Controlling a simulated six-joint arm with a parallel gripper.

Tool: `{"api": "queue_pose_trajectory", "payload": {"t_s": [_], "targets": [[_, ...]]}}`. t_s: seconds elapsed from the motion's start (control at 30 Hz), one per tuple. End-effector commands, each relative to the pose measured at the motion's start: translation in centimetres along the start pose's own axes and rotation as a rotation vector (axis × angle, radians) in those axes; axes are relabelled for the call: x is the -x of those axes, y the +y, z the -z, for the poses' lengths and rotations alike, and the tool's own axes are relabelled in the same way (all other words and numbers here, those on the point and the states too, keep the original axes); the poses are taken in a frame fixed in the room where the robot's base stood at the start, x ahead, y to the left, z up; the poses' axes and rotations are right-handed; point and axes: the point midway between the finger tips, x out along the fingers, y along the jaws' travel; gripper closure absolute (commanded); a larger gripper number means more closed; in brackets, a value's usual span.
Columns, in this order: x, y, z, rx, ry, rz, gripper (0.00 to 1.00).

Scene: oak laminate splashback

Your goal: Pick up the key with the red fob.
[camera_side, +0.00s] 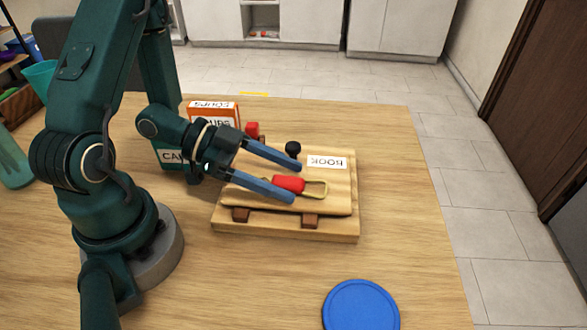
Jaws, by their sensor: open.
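A black knob (293,149) stands by the far finger. A blue disc (361,305) lies at the front right. The table right of the board is clear.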

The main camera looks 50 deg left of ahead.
Motion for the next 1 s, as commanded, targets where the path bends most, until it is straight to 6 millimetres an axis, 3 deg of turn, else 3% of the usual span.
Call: {"api": "queue_pose_trajectory", "payload": {"t_s": [0.37,0.57,1.0], "targets": [[-0.55,0.01,-0.02,-0.001,-0.001,0.001,0.28],[-0.53,0.01,-0.02,-0.001,-0.001,0.001,1.00],[-0.43,-0.01,0.24,-0.003,-0.001,0.001,1.00]]}}
